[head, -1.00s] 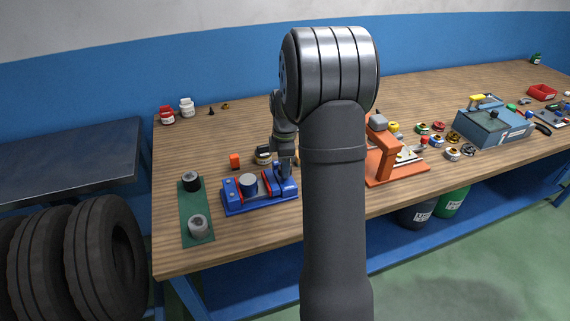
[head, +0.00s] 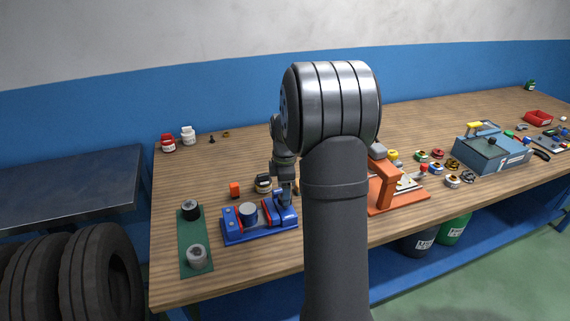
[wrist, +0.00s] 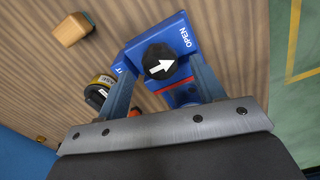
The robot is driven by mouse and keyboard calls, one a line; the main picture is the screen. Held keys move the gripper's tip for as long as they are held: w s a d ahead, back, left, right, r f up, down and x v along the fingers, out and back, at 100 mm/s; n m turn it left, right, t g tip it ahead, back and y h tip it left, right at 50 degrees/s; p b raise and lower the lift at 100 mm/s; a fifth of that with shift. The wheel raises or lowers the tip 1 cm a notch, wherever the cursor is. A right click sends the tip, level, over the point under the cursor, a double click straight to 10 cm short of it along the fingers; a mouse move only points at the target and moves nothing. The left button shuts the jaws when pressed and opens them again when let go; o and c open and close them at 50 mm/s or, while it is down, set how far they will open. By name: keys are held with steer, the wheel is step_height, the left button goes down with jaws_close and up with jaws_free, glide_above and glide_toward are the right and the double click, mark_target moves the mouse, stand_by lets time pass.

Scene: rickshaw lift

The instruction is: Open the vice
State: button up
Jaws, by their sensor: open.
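The arrow points right, roughly towards OPEN. My gripper (wrist: 164,68) is open, one finger on each side of the knob; I cannot tell whether they touch it. In the head view my gripper (head: 286,199) is at the vice's right end.
A green mat (head: 196,240) with two round parts lies left of the vice. An orange block (head: 235,190) and a small jar (head: 263,183) stand behind it. An orange press-like tool (head: 385,190) stands to the right. The back left of the bench is mostly clear.

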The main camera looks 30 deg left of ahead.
step_height(320, 180, up, 16)
stand_by(0.3)
steer(key=shift+f, duration=0.25)
step_height(320, 180, down, 17)
steer(key=shift+f, duration=0.15)
stand_by(0.5)
